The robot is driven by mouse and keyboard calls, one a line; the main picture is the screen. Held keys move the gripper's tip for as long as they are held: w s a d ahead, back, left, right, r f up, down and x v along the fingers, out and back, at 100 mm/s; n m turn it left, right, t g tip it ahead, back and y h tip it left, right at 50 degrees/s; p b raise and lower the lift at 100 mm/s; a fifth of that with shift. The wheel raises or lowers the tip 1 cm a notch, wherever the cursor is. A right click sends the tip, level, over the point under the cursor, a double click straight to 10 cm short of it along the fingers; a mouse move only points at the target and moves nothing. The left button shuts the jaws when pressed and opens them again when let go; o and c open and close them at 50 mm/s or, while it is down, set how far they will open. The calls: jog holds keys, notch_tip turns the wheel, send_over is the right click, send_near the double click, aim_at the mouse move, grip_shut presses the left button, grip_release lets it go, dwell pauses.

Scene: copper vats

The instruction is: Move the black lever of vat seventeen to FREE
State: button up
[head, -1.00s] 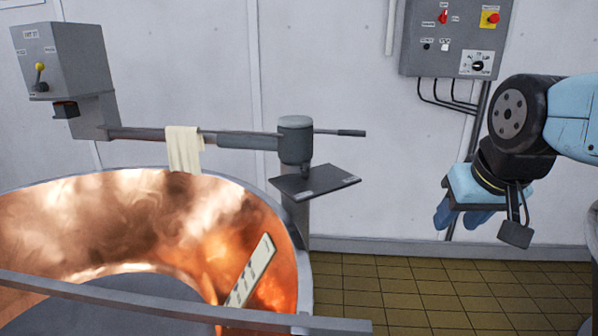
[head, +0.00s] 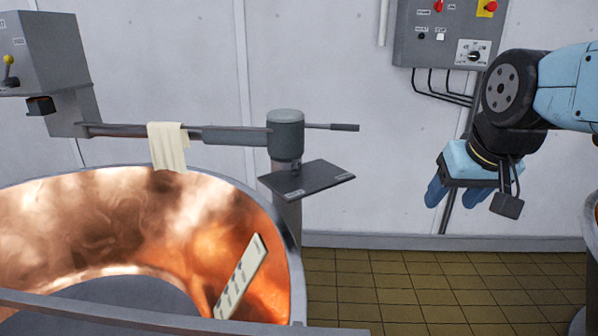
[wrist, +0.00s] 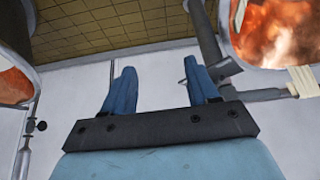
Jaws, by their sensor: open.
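A thin lever with a dark handle (head: 333,127) sticks out level to the right from the top of a grey post (head: 286,135) at the vat's rim. Below it, a dark plate (head: 310,180) on the post carries small labels too small to read. The copper vat (head: 215,184) fills the lower left; no number on it is readable. My gripper (head: 453,196) hangs to the right of the lever and lower, well apart from it, fingers pointing down. In the wrist view my gripper (wrist: 162,86) is open with nothing between its blue fingers.
A pale cloth (head: 169,146) hangs over the horizontal bar. A grey box (head: 45,50) with a yellow-knobbed lever stands at the left. A control panel (head: 452,35) is on the wall. Another vat (head: 592,240) edges in at right. Tiled floor (head: 430,285) between is clear.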

jog(key=w+a+r+y, duration=0.1)
jog(key=w+a+r, duration=0.1)
jog(key=w, duration=0.5)
jog(key=w+a+r, duration=0.2)
jog(key=w, duration=0.5)
jog(key=g+y, duration=0.1)
jog(key=y, duration=0.1)
send_over(297, 170)
jog(key=s+d, duration=0.4)
jog(key=s, duration=0.2)
notch_tip(297, 170, down, 15)
jog(key=x, duration=1.4)
jog(key=shift+w+a+r, duration=0.15)
jog(key=shift+a+r, duration=0.05)
jog(key=shift+a, duration=0.05)
